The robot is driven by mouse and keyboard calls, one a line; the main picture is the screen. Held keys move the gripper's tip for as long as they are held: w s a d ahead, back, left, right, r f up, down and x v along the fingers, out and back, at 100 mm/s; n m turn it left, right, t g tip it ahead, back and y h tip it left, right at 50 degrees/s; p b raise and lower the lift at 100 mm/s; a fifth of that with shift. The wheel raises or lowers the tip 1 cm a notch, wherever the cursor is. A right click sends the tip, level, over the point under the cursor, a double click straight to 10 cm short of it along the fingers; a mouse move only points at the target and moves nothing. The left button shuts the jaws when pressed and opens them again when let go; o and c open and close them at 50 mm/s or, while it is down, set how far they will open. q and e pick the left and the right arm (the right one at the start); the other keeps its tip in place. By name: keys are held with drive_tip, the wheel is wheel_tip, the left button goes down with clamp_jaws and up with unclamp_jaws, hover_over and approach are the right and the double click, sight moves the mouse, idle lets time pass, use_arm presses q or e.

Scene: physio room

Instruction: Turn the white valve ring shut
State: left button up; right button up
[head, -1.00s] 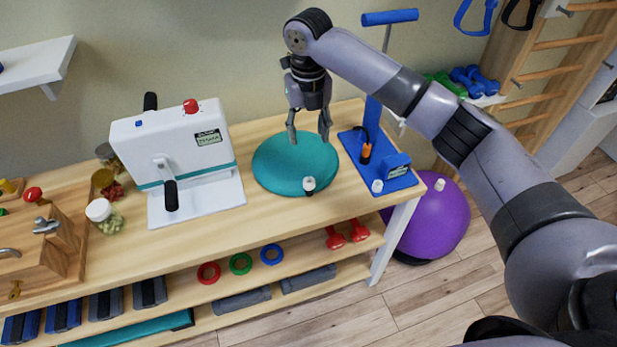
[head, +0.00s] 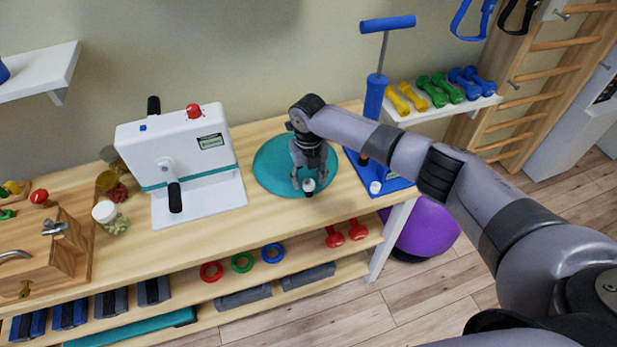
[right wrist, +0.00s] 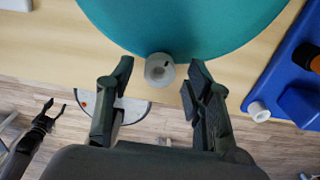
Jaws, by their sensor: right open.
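My right gripper (head: 309,182) is open above the ring, one finger on each side. In the right wrist view the two fingers (right wrist: 159,75) stand well apart and do not appear to touch the ring. My left gripper (right wrist: 57,104) shows small at the left of the right wrist view, its fingers apart and empty.
The blue pump base (head: 398,182) with a white cap (head: 375,187) stands close on the right. A white machine (head: 182,160) stands left of the cushion. The wooden table (head: 262,215) is bare in front of the cushion.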

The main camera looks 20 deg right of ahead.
drive_tip(key=shift+f, duration=0.5)
clamp_jaws()
idle(0.3)
